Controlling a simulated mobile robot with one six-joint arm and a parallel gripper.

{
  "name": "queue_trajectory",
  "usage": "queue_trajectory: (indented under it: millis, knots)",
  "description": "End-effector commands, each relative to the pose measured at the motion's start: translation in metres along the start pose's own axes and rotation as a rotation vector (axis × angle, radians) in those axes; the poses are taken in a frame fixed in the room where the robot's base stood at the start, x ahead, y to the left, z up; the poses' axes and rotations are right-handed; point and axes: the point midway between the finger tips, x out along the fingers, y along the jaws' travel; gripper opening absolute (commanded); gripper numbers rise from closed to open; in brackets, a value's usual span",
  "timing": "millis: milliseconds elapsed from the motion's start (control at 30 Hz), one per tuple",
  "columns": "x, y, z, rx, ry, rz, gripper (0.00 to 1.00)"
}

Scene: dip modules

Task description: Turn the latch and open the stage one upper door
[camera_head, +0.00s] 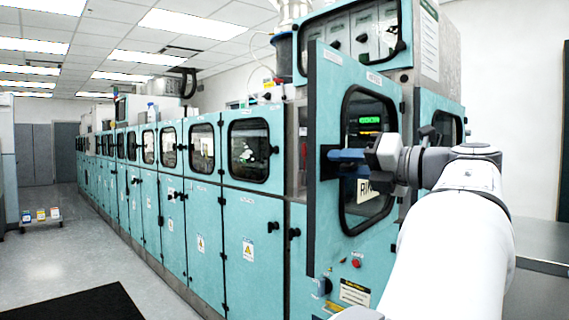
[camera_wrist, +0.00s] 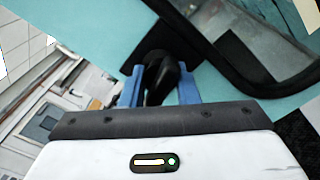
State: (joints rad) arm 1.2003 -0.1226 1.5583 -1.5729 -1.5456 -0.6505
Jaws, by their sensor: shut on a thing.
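The stage one upper door (camera_head: 385,85) is a tall teal panel with a black-framed window, at the right of the head view. Its left edge stands out from the cabinet front, so it looks partly open, with the hinge side to the right. My gripper (camera_head: 338,155) has blue fingers at the door's left edge, at latch height. In the wrist view, the black latch (camera_wrist: 160,75) sits between the two blue fingers of my gripper (camera_wrist: 160,88), which is shut on it. The fingers hide the latch in the head view, and its exact angle is hard to tell.
A long row of teal cabinets (camera_head: 180,205) with windows and black knobs runs back to the left. A black mat (camera_head: 80,305) lies on the open grey floor. A small cart (camera_head: 42,222) stands far left. A grey counter (camera_head: 540,240) is at the right.

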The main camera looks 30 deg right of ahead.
Motion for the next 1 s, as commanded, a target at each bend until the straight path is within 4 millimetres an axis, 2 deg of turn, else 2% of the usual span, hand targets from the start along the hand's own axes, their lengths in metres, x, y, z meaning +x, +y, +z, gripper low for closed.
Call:
queue_trajectory:
  millis: [200, 233, 467, 767, 867, 1000]
  knots:
    - [0.003, 0.000, -0.002, 0.003, 0.004, 0.002, 0.00]
    - [0.003, 0.000, -0.002, 0.003, 0.005, 0.003, 0.30]
    - [0.004, 0.002, -0.003, 0.001, 0.008, 0.007, 0.49]
    - [0.002, 0.002, -0.003, 0.000, 0.008, 0.006, 0.50]
    - [-0.007, 0.002, -0.002, 0.001, 0.007, 0.005, 0.50]
    - [-0.029, 0.001, -0.001, 0.001, 0.005, 0.003, 0.50]
